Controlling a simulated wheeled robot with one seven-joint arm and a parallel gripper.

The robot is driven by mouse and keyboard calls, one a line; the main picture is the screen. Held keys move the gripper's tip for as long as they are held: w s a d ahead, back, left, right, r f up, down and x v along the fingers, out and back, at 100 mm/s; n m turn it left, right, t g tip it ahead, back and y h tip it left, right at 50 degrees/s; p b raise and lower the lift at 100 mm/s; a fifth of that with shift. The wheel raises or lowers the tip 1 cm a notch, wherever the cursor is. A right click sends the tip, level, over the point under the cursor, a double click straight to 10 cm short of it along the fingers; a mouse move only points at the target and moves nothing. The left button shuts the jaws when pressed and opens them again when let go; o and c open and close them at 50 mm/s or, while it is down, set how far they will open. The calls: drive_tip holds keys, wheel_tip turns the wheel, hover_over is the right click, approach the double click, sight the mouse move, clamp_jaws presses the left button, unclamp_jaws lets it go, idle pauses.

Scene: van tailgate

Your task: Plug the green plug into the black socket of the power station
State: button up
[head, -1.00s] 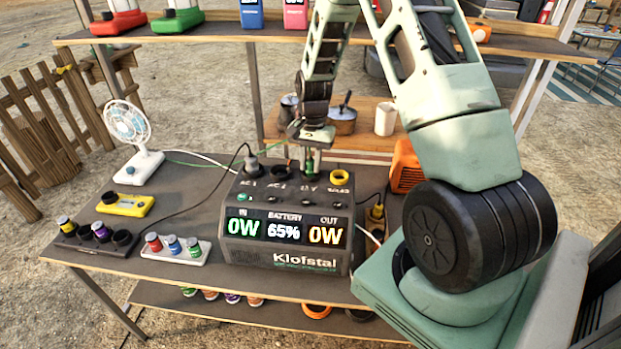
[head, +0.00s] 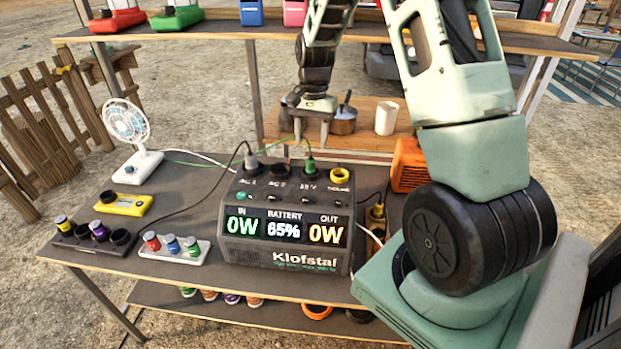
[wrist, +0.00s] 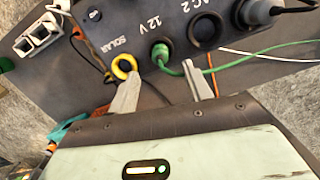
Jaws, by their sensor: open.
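The dark power station (head: 285,257) stands on the grey table. The green plug (head: 309,163) stands upright in the 12 V position on its top, its green cord trailing left; it also shows in the wrist view (wrist: 160,53). The ring under it is mostly covered, so I cannot tell its colour or how deep the plug sits. The black socket labelled AC 2 (wrist: 206,31) is empty, beside the green plug; it also shows in the head view (head: 280,171). My gripper (head: 312,140) is open and empty, behind and above the green plug, apart from it.
A grey plug (head: 250,161) fills AC 1. The yellow solar socket (head: 340,175) is empty. A fan (head: 130,130), a yellow device (head: 124,204) and small trays of coloured caps lie left. An orange box (head: 408,166) stands right. Shelves rise behind.

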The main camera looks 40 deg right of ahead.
wheel_tip(320, 180, up, 10)
drive_tip(key=d+b, duration=0.1)
drive_tip(key=shift+w+r, duration=0.2)
drive_tip(key=shift+w, duration=0.1)
idle(0.3)
drive_tip(key=s+a+n, duration=0.4)
drive_tip(key=a+n, duration=0.1)
drive_tip(key=a, duration=0.8)
drive_tip(key=s+a+n, duration=0.4)
drive_tip(key=a+n, duration=0.2)
drive_tip(key=a, duration=0.8)
drive_tip(key=s+a+f+n, duration=0.2)
drive_tip(key=s+a+n, duration=0.2)
drive_tip(key=s, duration=0.5)
drive_tip(key=s+a+f+n, duration=0.1)
drive_tip(key=s+a+n, duration=0.4)
drive_tip(key=s, duration=0.4)
drive_tip(key=shift+s+f+t+h, duration=0.15)
drive_tip(key=shift+f+t+h, duration=0.15)
drive_tip(key=shift+f, duration=0.05)
drive_tip(key=shift+a, duration=0.1)
